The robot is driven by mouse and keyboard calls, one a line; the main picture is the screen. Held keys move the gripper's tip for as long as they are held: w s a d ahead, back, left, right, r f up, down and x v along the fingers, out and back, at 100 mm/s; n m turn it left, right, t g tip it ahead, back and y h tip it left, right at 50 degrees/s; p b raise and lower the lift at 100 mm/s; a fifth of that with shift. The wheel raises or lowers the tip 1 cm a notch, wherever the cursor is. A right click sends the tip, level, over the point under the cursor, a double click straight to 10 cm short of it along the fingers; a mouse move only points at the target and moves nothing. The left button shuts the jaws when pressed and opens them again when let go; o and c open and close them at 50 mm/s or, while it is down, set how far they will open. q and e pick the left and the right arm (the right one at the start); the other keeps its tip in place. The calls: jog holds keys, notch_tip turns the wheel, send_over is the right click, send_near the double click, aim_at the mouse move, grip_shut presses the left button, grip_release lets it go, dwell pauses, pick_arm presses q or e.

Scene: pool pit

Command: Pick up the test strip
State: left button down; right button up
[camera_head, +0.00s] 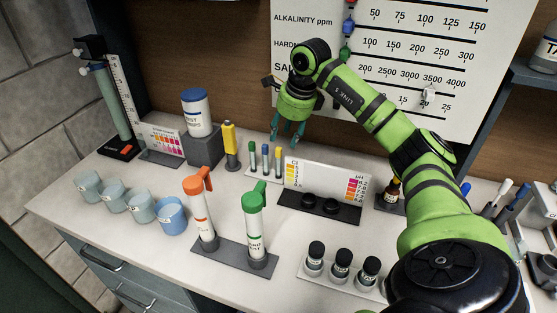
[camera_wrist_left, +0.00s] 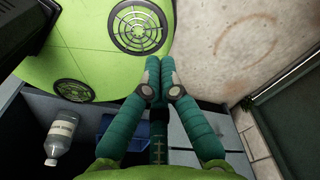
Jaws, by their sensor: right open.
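I cannot pick out the test strip for certain. My left gripper (camera_wrist_left: 160,76) shows only in the left wrist view. Its teal fingers run close together at the tips, nothing is visible between them, and whether they are shut is unclear.
A color chart (camera_head: 328,181) stands right of the rack, a yellow-topped bottle (camera_head: 230,144) left. Orange-capped (camera_head: 202,213) and green-capped (camera_head: 254,226) tubes stand in front. Several cups (camera_head: 140,205) line the left. A white board (camera_head: 420,60) is behind my right arm.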

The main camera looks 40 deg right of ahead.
aim_at(280, 149)
jog(key=p+x, duration=0.3)
jog(key=x, duration=0.3)
jog(key=shift+w, duration=0.2)
jog(key=shift+w+d+f, duration=0.1)
jog(key=shift+f, duration=0.3)
pick_arm(q)
jog(key=r, duration=0.1)
jog(key=w+r, duration=0.1)
jog(key=d+r, duration=0.1)
jog(key=shift+w+r, duration=0.1)
jog(key=shift+w, duration=0.15)
pick_arm(e)
jog(key=c, duration=0.8)
